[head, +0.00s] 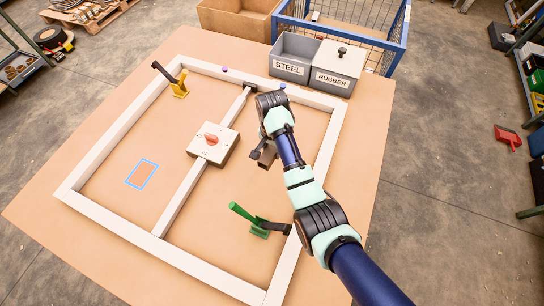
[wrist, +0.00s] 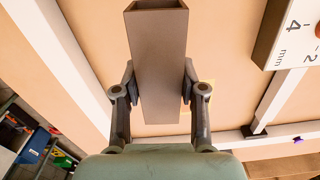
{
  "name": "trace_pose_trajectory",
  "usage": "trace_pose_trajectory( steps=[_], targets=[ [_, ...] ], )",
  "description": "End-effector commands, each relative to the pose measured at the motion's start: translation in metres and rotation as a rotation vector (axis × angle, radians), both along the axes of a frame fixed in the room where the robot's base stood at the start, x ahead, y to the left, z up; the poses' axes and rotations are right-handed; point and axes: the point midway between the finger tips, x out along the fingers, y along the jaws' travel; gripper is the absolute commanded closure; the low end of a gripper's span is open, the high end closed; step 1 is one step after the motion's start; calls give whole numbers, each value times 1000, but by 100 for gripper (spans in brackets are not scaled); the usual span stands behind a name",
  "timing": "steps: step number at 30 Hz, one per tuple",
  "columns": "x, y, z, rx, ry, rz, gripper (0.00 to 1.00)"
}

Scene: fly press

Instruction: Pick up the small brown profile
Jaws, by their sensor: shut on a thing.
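The small brown profile (wrist: 159,60) is a hollow square tube. In the wrist view it lies lengthwise between my two fingers, its open end at the top of the picture. My gripper (wrist: 159,88) is shut on its sides, with one finger pad on each side. In the head view my gripper (head: 262,149) is over the right bay of the white frame, and the profile (head: 268,158) shows partly beneath it. The rest is hidden by my arm. I cannot tell whether the profile touches the table.
The white frame (head: 122,232) lies on the table, with a dial box (head: 213,145) on its middle bar. A blue outline (head: 142,174) marks the left bay.

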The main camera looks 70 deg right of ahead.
Motion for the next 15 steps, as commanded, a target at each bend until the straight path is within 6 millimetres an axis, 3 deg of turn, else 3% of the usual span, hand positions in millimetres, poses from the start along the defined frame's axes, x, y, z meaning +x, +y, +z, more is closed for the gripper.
trace_pose_trajectory(
  steps=[1,8,15],
  targets=[
    [1,-1,25,-4,-4,0,96],
    [0,0,86,0,0,0,96],
    [0,0,97,0,0,0,96]
  ],
)
